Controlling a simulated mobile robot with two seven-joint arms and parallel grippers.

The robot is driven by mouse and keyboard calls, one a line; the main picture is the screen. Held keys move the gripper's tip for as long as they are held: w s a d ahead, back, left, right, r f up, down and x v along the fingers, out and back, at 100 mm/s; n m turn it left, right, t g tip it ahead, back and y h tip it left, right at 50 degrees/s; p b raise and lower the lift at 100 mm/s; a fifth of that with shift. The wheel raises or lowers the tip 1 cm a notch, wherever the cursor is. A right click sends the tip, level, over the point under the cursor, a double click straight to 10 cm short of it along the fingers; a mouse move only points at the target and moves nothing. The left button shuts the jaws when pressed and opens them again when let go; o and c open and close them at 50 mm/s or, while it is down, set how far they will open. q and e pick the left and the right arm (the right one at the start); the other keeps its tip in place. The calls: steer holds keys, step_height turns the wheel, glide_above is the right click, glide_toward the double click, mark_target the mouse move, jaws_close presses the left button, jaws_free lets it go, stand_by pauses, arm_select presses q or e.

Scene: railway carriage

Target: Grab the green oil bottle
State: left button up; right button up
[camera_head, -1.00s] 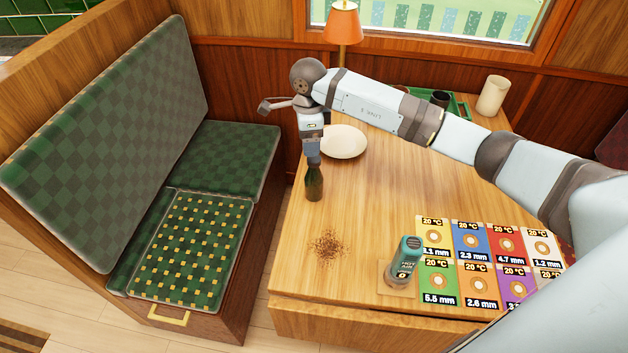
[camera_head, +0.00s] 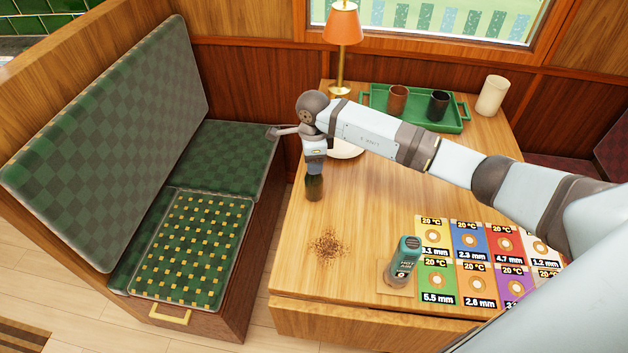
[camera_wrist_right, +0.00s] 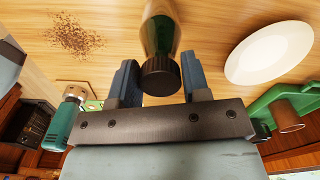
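The green oil bottle (camera_head: 314,190), dark green with a black cap, stands upright on the table near its left edge. My right gripper (camera_head: 314,172) points down over the bottle's top and hides its cap in the head view. In the right wrist view the bottle (camera_wrist_right: 160,30) and its cap sit between the two blue-grey fingers of the gripper (camera_wrist_right: 159,76). A gap shows on each side of the cap, so the gripper is open around it and not gripping. My left gripper is not in view.
A cream plate (camera_head: 346,149) lies just behind the gripper. Brown crumbs (camera_head: 328,244) lie in front of the bottle. A teal-capped hot-air tool (camera_head: 404,262) stands beside coloured cards (camera_head: 438,282). A green tray (camera_head: 418,117) with two cups and a lamp (camera_head: 342,40) are at the back.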

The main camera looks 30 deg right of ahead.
steer(key=c, duration=0.7)
jaws_close()
steer(key=shift+r, duration=0.1)
